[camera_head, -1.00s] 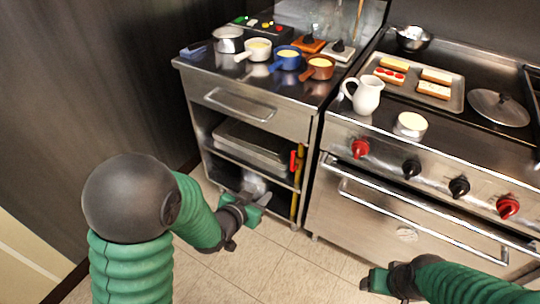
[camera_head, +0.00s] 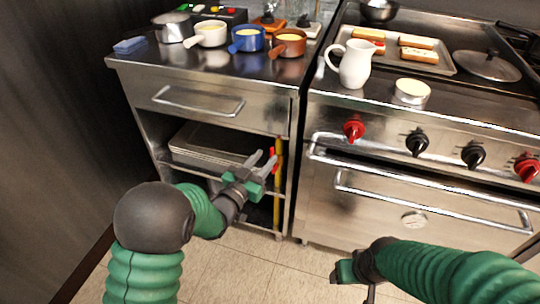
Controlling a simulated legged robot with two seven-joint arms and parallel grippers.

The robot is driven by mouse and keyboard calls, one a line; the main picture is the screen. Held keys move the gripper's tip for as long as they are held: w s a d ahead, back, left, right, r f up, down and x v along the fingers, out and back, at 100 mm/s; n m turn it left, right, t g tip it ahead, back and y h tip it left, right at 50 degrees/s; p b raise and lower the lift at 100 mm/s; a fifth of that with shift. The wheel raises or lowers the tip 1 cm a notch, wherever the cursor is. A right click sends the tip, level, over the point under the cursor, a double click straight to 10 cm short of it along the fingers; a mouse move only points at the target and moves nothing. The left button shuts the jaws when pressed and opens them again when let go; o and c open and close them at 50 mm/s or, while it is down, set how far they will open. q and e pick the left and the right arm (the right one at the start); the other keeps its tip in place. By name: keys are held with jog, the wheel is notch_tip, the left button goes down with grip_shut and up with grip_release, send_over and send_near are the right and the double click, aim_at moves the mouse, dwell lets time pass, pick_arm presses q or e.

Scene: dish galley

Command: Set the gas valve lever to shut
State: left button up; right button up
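The gas valve lever (camera_head: 272,153) is a small red handle on a yellow pipe (camera_head: 278,205) at the right side of the open cabinet under the counter. Only a little red shows beside my gripper's fingers, so its exact angle is hard to tell. My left gripper (camera_head: 264,160) is open, with its two grey fingers apart and pointing up and right at the lever. Whether a finger touches the lever I cannot tell. My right gripper (camera_head: 352,284) is low at the front of the oven, away from the lever; its fingers are mostly hidden.
The steel counter (camera_head: 130,61) carries several small pans and a blue sponge (camera_head: 129,45). Trays (camera_head: 205,146) lie on the cabinet shelf. The stove's oven door (camera_head: 350,207) stands right of the pipe, with a white jug (camera_head: 354,65) above. The floor in front is clear.

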aim_at(271, 153)
pick_arm(q)
jog(key=x, duration=0.4)
jog(key=shift+w+d+b, duration=0.1)
jog(key=shift+d+b, duration=0.3)
jog(key=shift+a, duration=0.15)
jog(key=shift+c, duration=0.6)
grip_shut()
